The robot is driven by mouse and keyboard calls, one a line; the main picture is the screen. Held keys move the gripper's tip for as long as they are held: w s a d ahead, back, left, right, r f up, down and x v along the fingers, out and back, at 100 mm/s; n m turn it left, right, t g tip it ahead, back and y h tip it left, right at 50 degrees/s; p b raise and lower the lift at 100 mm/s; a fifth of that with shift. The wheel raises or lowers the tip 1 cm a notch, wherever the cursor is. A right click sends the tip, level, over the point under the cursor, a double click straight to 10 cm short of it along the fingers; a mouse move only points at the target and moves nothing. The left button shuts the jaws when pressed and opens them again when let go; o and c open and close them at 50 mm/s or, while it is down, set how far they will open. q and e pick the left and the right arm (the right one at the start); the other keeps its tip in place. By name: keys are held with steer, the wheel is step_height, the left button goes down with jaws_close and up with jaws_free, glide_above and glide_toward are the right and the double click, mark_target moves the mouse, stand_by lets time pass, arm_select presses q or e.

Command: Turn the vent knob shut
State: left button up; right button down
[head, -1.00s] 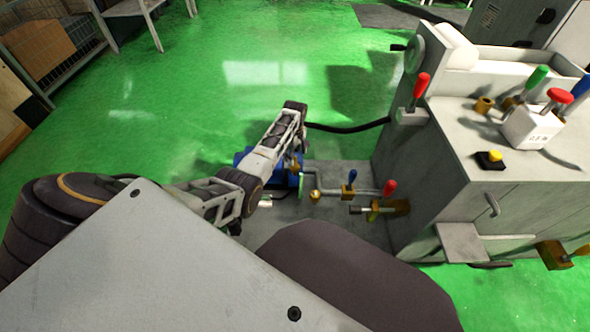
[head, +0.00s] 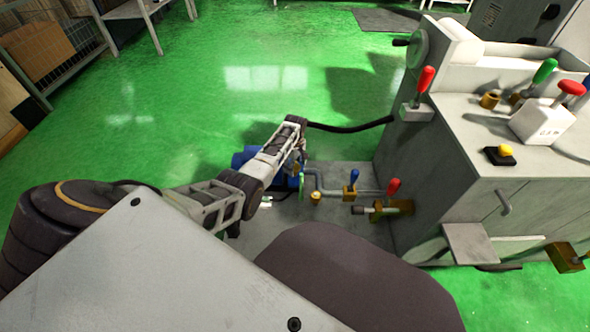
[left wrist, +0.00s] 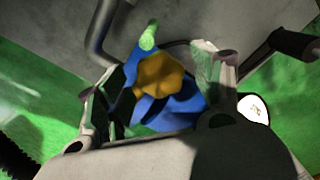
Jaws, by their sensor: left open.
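A brass-yellow lobed knob (left wrist: 160,76), which looks like the vent knob, sits on a blue body (left wrist: 172,112) in the left wrist view. My left gripper (left wrist: 154,82) is open, with one finger on each side of the knob in the picture. I cannot tell whether either finger touches it. In the head view, my left gripper (head: 298,161) is low beside the blue unit (head: 240,158), mostly hidden by its own arm; the knob cannot be made out there. My right gripper is not in view.
A grey pipe with a blue-handled valve (head: 354,178) and a red-handled valve (head: 393,187) runs right of the blue unit. The grey machine (head: 455,150) stands at right. A black hose (head: 350,127) passes behind my arm. Green floor (head: 200,90) is open at the back left.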

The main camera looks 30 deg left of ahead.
arm_select(q)
steer(key=shift+f+b, duration=0.35)
steer(key=shift+f, duration=0.35)
steer(key=c, duration=1)
